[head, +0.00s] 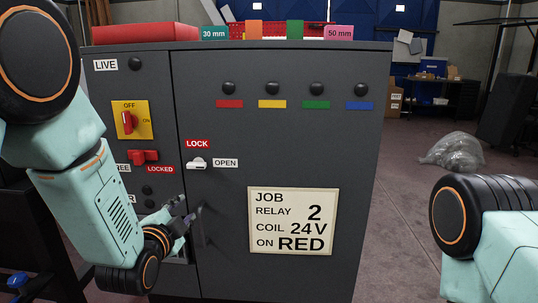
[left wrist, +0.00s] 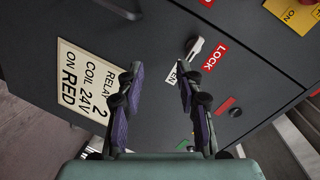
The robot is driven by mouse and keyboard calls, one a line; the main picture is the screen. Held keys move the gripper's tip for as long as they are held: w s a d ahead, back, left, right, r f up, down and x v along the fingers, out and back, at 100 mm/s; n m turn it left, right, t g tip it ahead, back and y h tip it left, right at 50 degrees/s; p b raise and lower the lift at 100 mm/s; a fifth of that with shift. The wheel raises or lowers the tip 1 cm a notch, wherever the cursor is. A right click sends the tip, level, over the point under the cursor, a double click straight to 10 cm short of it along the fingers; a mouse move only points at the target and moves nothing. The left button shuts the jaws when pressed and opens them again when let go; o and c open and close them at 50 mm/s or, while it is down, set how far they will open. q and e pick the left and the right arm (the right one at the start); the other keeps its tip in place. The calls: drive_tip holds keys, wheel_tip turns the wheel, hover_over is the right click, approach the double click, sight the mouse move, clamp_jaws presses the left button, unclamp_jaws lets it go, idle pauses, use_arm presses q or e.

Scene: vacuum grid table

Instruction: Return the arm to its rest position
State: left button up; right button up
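My left arm reaches in from the left in the head view. Its gripper (head: 183,217) is in front of the grey cabinet (head: 285,150), low on the door's left side, close to a dark handle (head: 203,228). In the left wrist view the two purple-padded fingers of my left gripper (left wrist: 158,95) stand apart with only the cabinet face behind the gap, so it is open and empty. Whether it touches the handle cannot be told. My right arm (head: 480,225) shows at the right edge of the head view; its gripper is outside the picture.
The cabinet front carries a white latch (head: 197,163) beside LOCK and OPEN labels, a red rotary switch (head: 128,122), a red slider (head: 143,156) and a job card (head: 293,220). A clear plastic bag (head: 455,150) lies on the floor at right. Floor right of the cabinet is partly free.

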use_arm(q)
drive_tip(key=s+a+f+n+g, duration=0.2)
drive_tip(key=s+f+n+g, duration=0.95)
drive_tip(key=s+f, duration=1.45)
drive_tip(key=s+f+n+g, duration=0.1)
drive_tip(key=s+f+g, duration=0.1)
drive_tip(key=s, duration=0.6)
drive_tip(key=s+f+g, duration=0.2)
drive_tip(key=s+f, duration=0.1)
drive_tip(key=s, duration=0.6)
drive_tip(key=shift+d+n+y, duration=0.2)
drive_tip(key=shift+n+y, duration=0.1)
drive_tip(key=shift+n, duration=0.05)
drive_tip(key=shift+f+g, duration=0.15)
drive_tip(key=shift+g, duration=0.1)
drive_tip(key=shift+c, duration=0.2)
